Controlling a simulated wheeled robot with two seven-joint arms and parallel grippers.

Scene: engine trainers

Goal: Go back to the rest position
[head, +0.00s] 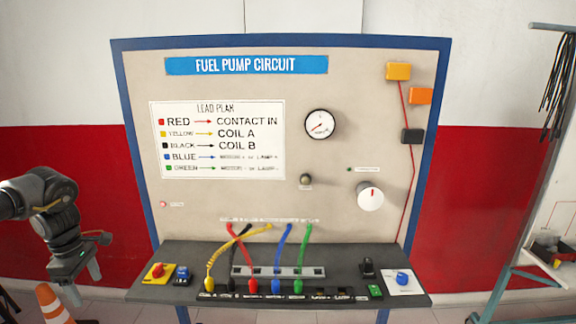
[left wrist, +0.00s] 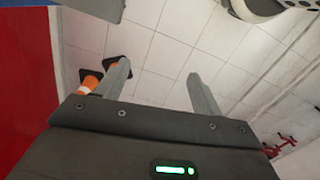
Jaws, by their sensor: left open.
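My left gripper (head: 82,274) hangs at the left of the head view, off the left side of the fuel pump circuit board (head: 235,120). Its fingers point down and stand apart, with nothing between them. In the left wrist view the left gripper (left wrist: 160,82) is open and empty above the tiled floor. My right gripper is not in view. The board stands upright with a grey shelf (head: 215,257) in front. Red (head: 243,255), yellow, black, blue (head: 283,245) and green (head: 303,245) leads run from the board's lower edge to the shelf.
An orange and white cone (head: 52,302) stands on the floor below my left gripper. Cones (left wrist: 88,86) also show in the left wrist view. A rack with black cables (head: 557,75) and a side table (head: 552,268) stand at the right. A red emergency button (head: 158,270) sits at the shelf's left end.

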